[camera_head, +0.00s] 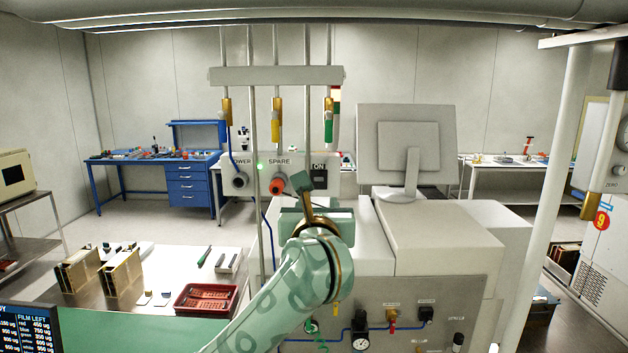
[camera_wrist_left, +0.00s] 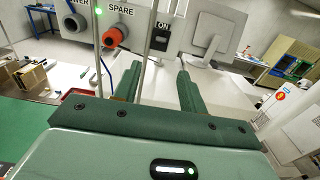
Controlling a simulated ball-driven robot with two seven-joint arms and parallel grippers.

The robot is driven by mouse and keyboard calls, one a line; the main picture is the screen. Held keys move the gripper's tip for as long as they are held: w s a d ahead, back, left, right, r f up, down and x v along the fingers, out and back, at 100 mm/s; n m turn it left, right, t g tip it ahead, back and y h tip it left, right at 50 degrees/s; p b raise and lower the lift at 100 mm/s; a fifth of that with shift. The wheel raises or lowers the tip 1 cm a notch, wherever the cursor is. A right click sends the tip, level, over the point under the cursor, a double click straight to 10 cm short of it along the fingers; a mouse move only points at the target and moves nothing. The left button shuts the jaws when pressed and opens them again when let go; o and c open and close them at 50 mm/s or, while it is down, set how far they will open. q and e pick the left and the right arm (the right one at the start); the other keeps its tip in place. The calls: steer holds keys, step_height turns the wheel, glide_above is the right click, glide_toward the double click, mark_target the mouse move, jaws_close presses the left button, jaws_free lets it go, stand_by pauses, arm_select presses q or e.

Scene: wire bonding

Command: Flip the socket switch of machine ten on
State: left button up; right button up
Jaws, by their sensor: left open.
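A pale socket panel (camera_head: 290,172) stands ahead with "POWER" and "SPARE" labels, a grey socket (camera_head: 240,181), and an orange-red socket (camera_head: 277,184). At its right is the dark switch (camera_head: 319,169) marked "ON", partly hidden by my gripper below; it also shows in the left wrist view (camera_wrist_left: 161,37). My left gripper (camera_head: 311,183) is just below and in front of the switch in the head view. In the left wrist view its two green fingers (camera_wrist_left: 158,72) are apart with nothing between them, and the switch lies beyond their tips. The switch lever's position is unclear. My right gripper is not in view.
Vertical pipes (camera_head: 253,130) pass in front of the panel. A monitor (camera_head: 408,150) stands on the white machine (camera_head: 440,237) to the right. A red tray (camera_head: 206,299) lies on the bench at the left. A red tag "9" (camera_head: 602,220) is at the far right.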

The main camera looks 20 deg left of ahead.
arm_select(q)
steer(key=p, duration=0.1)
glide_toward(319, 179)
steer(key=p+x, duration=0.1)
steer(key=x, duration=0.7)
steer(key=shift+f+p, duration=0.2)
steer(key=shift+p, duration=0.2)
steer(key=shift+w+a, duration=0.1)
steer(key=shift+w, duration=0.1)
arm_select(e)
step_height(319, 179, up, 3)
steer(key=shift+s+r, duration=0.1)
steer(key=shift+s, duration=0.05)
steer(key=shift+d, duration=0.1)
